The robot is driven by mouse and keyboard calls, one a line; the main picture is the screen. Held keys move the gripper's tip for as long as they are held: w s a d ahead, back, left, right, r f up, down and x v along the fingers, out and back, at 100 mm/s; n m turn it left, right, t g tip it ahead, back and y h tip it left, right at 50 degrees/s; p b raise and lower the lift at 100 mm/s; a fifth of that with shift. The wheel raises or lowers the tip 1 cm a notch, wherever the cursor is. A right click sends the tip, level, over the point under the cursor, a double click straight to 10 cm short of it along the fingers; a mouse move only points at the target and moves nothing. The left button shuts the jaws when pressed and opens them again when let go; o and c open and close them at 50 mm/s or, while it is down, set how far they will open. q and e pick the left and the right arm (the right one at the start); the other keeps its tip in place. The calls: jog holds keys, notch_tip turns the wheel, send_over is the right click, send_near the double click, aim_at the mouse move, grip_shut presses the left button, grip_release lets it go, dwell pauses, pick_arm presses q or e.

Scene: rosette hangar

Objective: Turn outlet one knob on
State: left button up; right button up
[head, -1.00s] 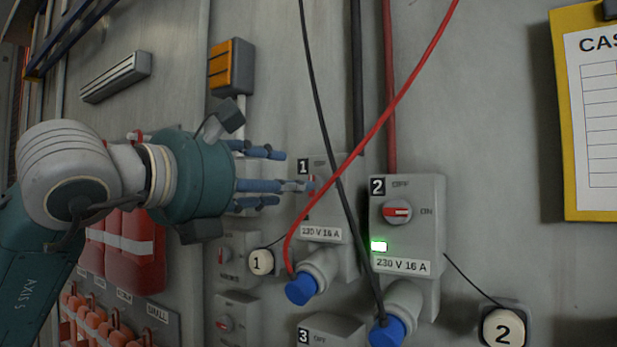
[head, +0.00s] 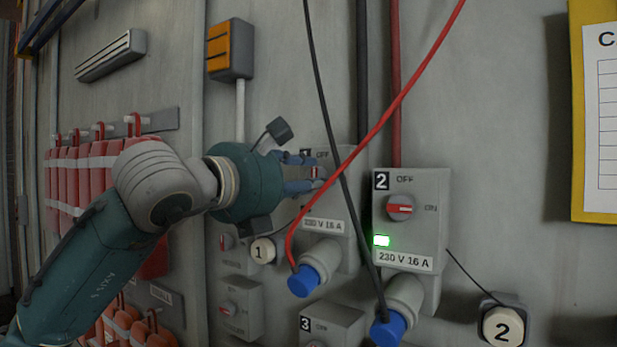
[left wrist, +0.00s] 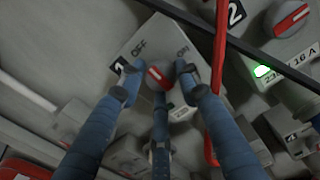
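Outlet one (head: 338,240) is a grey wall box with a red cable crossing in front of it. Its red knob (left wrist: 158,76) has a white mark that appears to point towards OFF in the left wrist view. In the head view the knob (head: 316,172) is partly covered by fingers. My left gripper (head: 312,174) is at the knob. In the left wrist view its fingers (left wrist: 158,80) are spread on both sides of the knob, with small gaps, and a third finger is below. It is open. My right gripper is not in view.
Outlet two (head: 436,215) is to the right, its knob at ON and its green light lit. The red cable (head: 385,117) and a black cable (head: 325,120) hang close to my left fingers. Outlet three (head: 345,318) is below. Red hanging items (head: 85,180) are at left.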

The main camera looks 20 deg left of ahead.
pick_arm(q)
jog(key=shift+r, duration=0.1)
jog(key=shift+c, duration=1.1)
jog(key=shift+s+m+b, duration=0.1)
jog(key=shift+m+b, duration=0.2)
jog(key=shift+m, duration=0.1)
jog(key=shift+r+m+b, duration=0.1)
jog(key=shift+m+b, duration=0.6)
jog(key=shift+m, duration=0.2)
jog(key=m+b, duration=0.1)
jog(key=m, duration=0.1)
jog(key=shift+m, duration=0.4)
jog(key=m+b, duration=0.1)
jog(key=m, duration=0.3)
jog(key=m+b, duration=0.1)
jog(key=m, duration=0.3)
jog(key=shift+d+m, duration=0.1)
jog(key=shift+m, duration=0.3)
jog(key=m, duration=0.3)
jog(key=shift+f+m, duration=0.25)
jog(key=shift+m, duration=0.15)
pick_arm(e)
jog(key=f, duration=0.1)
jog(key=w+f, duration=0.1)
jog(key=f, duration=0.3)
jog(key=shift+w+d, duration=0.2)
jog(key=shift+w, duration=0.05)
pick_arm(q)
jog(key=shift+d+f, duration=0.1)
jog(key=shift+f, duration=0.05)
